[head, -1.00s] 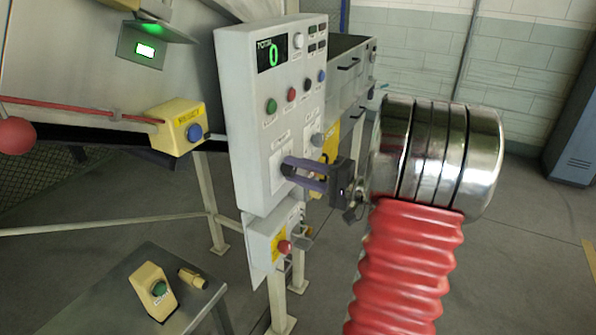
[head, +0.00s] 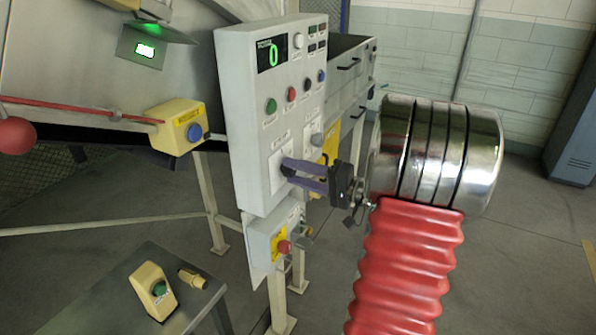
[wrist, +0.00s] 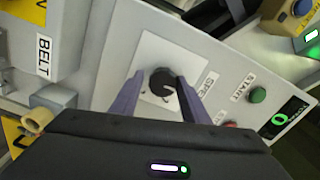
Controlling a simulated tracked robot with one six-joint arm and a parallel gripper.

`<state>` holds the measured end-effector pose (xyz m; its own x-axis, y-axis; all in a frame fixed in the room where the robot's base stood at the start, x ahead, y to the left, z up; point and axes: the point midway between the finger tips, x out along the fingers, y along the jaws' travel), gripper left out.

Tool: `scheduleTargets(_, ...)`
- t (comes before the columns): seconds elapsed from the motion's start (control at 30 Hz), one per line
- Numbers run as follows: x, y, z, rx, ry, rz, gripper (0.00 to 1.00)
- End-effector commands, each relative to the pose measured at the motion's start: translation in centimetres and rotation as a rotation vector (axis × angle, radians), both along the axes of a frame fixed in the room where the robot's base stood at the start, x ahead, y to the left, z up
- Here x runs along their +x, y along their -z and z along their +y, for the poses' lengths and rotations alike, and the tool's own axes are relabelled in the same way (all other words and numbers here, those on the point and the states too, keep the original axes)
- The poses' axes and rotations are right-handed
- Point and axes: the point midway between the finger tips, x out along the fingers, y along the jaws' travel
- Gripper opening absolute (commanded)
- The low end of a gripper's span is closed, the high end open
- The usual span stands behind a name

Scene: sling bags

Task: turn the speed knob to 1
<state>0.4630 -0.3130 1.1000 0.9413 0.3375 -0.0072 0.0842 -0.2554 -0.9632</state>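The speed knob (wrist: 162,80) is a round dark knob on a white square plate (wrist: 150,50) of the grey control panel (head: 240,120). A pale curved mark shows on its lower right in the wrist view; its setting is not readable. My gripper (head: 284,169) reaches the panel from the right with two purple fingers. In the head view the fingers hide the knob.
Green (head: 271,106), red (head: 292,95) and blue (head: 321,76) buttons sit higher on the panel, below a display (head: 272,54) showing 0. A box with a red button (head: 284,247) hangs below. A small table (head: 180,290) stands at the lower left.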

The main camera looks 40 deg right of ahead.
Motion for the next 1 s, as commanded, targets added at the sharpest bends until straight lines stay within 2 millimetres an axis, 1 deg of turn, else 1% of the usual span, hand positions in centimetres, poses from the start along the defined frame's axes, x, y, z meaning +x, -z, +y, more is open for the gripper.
scheduleTargets(0.03,0.0,-0.1,0.0,0.0,0.0,-0.001,0.45)
scheduleTargets(0.13,0.0,-0.2,0.0,-0.001,0.0,-0.004,0.52)
scheduleTargets(0.4,0.0,-0.3,-0.1,-0.002,0.002,-0.007,0.52)
scheduleTargets(0.57,-0.7,-0.4,-0.4,-0.002,0.002,-0.007,0.52)
scheduleTargets(0.77,-2.9,-0.4,-1.2,-0.002,0.004,-0.007,0.52)
scheduleTargets(1.0,-6.2,-0.3,-2.5,-0.002,0.005,-0.007,0.52)
